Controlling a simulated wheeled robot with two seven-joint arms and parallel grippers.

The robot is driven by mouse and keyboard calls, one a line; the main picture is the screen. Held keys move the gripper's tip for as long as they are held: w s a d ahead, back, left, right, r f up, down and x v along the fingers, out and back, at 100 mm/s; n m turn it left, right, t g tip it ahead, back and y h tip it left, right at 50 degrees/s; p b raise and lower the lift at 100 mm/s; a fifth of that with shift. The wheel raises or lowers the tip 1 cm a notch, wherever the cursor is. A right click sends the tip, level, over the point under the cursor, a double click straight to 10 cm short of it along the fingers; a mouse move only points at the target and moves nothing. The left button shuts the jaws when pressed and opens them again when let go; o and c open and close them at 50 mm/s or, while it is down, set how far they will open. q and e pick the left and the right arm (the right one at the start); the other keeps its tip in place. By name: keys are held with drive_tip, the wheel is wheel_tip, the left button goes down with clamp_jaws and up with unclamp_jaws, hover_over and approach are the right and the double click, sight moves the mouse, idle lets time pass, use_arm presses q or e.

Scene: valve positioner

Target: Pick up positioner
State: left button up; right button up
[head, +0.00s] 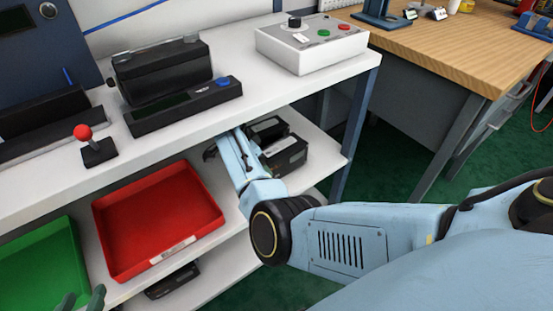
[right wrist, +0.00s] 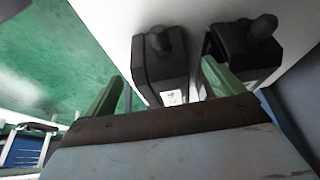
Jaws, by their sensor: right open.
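Two black positioners sit side by side on the middle shelf, the nearer one (head: 285,157) and the farther one (head: 267,129). In the right wrist view two black boxes with round knobs show, a left one (right wrist: 162,72) and a right one (right wrist: 248,50). My right gripper (right wrist: 165,85) is open; in that view the left box lies between its green fingers, and the right finger overlaps the right box. I cannot tell whether they touch. In the head view my right forearm hides most of that gripper. My left gripper (head: 82,302) shows only its green fingertips, apart and empty, at the bottom edge.
A red tray (head: 112,230) and a green tray (head: 50,255) stand on the shelf to the left. Another black device (head: 172,281) lies on the lower shelf. The bench top above holds a control box (head: 310,42) and a red-knobbed joystick (head: 97,150). A table leg (head: 356,125) stands at right.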

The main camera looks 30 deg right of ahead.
sight(278, 149)
drive_tip(key=d, duration=0.3)
drive_tip(key=d+b, duration=0.1)
drive_tip(key=shift+w+d, duration=0.3)
drive_tip(key=shift+d, duration=0.1)
drive_tip(key=d+b, duration=0.1)
drive_tip(key=d, duration=0.2)
drive_tip(key=shift+w+d+f, duration=0.1)
drive_tip(key=shift+w, duration=0.05)
drive_tip(key=shift+b+x, duration=0.65)
drive_tip(key=shift+x, duration=0.5)
use_arm(q)
drive_tip(key=d+r+t+h, duration=0.3)
drive_tip(key=r+t, duration=0.7)
drive_tip(key=r, duration=0.4)
drive_tip(key=shift+w+r+h, duration=0.25)
drive_tip(key=shift+w+h, duration=0.1)
drive_tip(key=shift+h, duration=0.15)
use_arm(e)
drive_tip(key=shift+d+f, duration=0.2)
drive_tip(key=shift+f, duration=0.05)
drive_tip(key=c, duration=1.9)
drive_tip(key=shift+w+r, duration=0.1)
use_arm(q)
drive_tip(key=shift+w+f, duration=0.1)
use_arm(e)
drive_tip(key=shift+r, duration=0.1)
